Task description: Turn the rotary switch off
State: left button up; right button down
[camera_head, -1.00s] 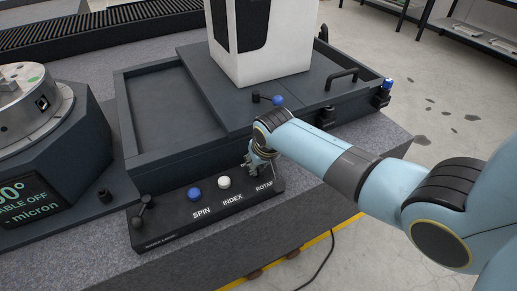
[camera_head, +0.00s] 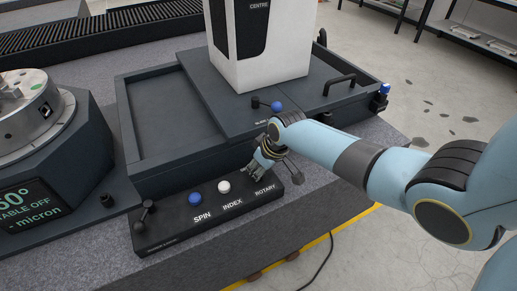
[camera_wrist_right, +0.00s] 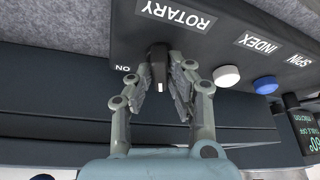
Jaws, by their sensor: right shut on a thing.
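The rotary switch (camera_wrist_right: 158,68) is a small black knob with a pale mark, beside the ROTARY label (camera_wrist_right: 178,14) in the right wrist view. An ON label sits next to it. My right gripper (camera_wrist_right: 158,78) is shut on the knob, one finger on each side. In the head view my right gripper (camera_head: 257,166) is at the right end of the black control panel (camera_head: 180,229), and it hides the knob. My left gripper is not in view.
The panel also has a white INDEX button (camera_head: 224,187), a blue SPIN button (camera_head: 195,199) and a black lever (camera_head: 148,206). A display (camera_head: 30,200) at left reads TABLE OFF. A dark tray wall (camera_head: 200,167) stands just behind the panel.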

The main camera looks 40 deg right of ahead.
jog(key=c, duration=1.3)
grip_release()
jog(key=shift+r, duration=0.1)
jog(key=v, duration=1.2)
